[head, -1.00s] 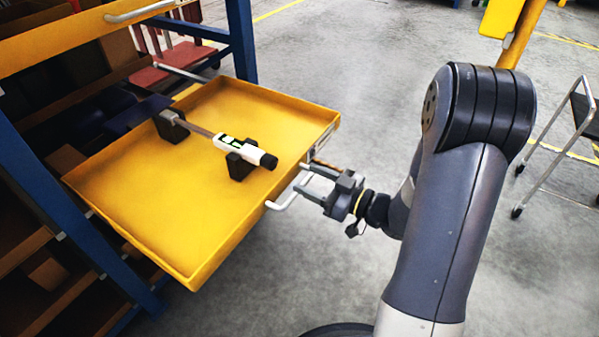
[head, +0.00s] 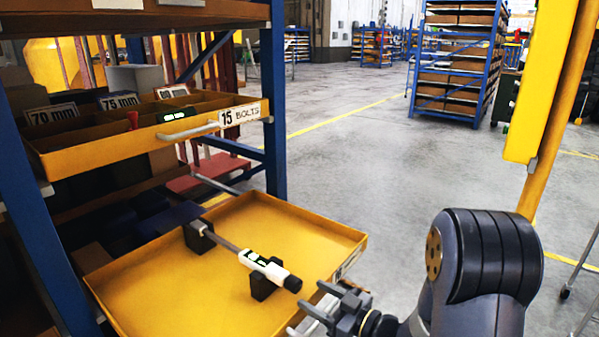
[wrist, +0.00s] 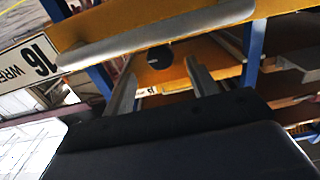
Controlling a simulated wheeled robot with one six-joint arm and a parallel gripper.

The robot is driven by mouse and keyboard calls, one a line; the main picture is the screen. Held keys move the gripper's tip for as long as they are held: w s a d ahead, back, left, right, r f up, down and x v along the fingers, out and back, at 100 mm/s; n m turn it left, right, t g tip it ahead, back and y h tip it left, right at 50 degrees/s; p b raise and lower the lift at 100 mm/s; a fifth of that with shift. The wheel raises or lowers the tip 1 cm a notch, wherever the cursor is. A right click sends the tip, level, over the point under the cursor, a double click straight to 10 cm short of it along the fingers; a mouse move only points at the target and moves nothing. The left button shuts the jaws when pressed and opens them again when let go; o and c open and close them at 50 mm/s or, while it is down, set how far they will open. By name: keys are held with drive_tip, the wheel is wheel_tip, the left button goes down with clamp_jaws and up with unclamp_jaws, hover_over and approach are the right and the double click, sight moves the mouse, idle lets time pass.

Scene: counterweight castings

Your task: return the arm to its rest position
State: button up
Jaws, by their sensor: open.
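My gripper (head: 333,298) is open and empty at the front of the pulled-out yellow drawer (head: 130,308), low in the head view. Its two fingers also show in the wrist view (wrist: 160,85), pointing toward the drawer front. The drawer's pale handle (head: 308,318) is close to the fingertips and partly cut off in the head view. The handle also shows as a wide grey bar in the wrist view (wrist: 150,38). I cannot tell whether fingers and handle touch. My arm's thick dark link fills the lower right of the head view.
A torque wrench (head: 262,262) lies on two black stands in the drawer. Above is a yellow bin drawer labelled "15 BOLTS" (head: 240,114), on a blue-post rack (head: 273,130). A yellow post (head: 560,110) stands at right. Open grey floor (head: 390,150) lies behind the arm.

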sight(299, 287)
drive_tip(key=x, duration=0.5)
drive_tip(key=shift+w+a, duration=0.1)
drive_tip(key=shift+a, duration=0.05)
drive_tip(key=shift+r+m, duration=0.15)
drive_tip(key=shift+m, duration=0.15)
drive_tip(key=shift+p, duration=0.3)
drive_tip(key=shift+m, duration=0.3)
drive_tip(key=shift+f+b, duration=0.25)
drive_tip(key=shift+b, duration=0.15)
